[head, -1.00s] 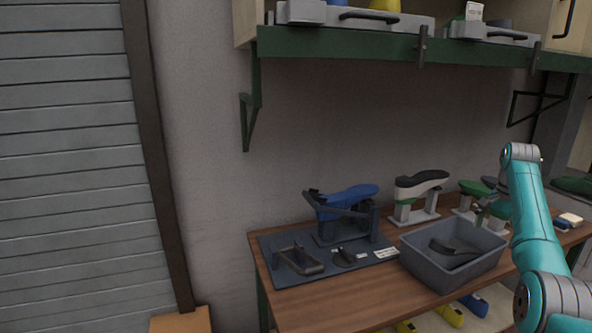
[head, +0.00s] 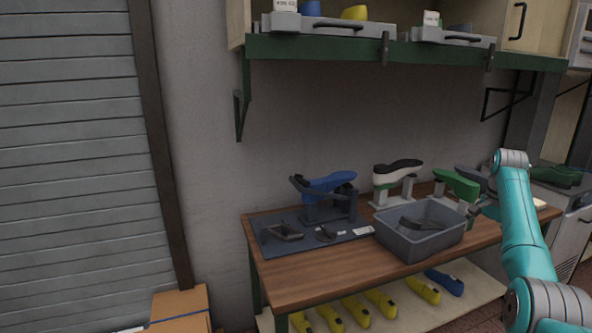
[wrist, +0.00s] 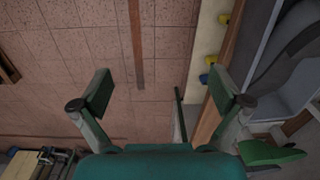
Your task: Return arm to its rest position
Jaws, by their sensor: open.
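My arm (head: 519,215) reaches up at the right side of the head view, its upper end bent over toward the workbench (head: 330,270). My gripper is mostly hidden there, beside the grey bin (head: 415,240). In the wrist view my gripper (wrist: 160,90) is open, its two fingers wide apart with nothing between them. That view looks down on the tiled floor beyond the bench edge. Part of the grey bin shows at its right side, and a green shoe last (wrist: 270,153) at the lower right.
A blue last (head: 330,183) sits on a stand on the dark mat (head: 268,240). A black-and-white last (head: 397,170) and a green last (head: 457,186) stand behind the bin. Yellow lasts (head: 355,311) lie on the lower shelf. A green-edged shelf (head: 320,48) hangs above. A cardboard box (head: 180,308) stands left.

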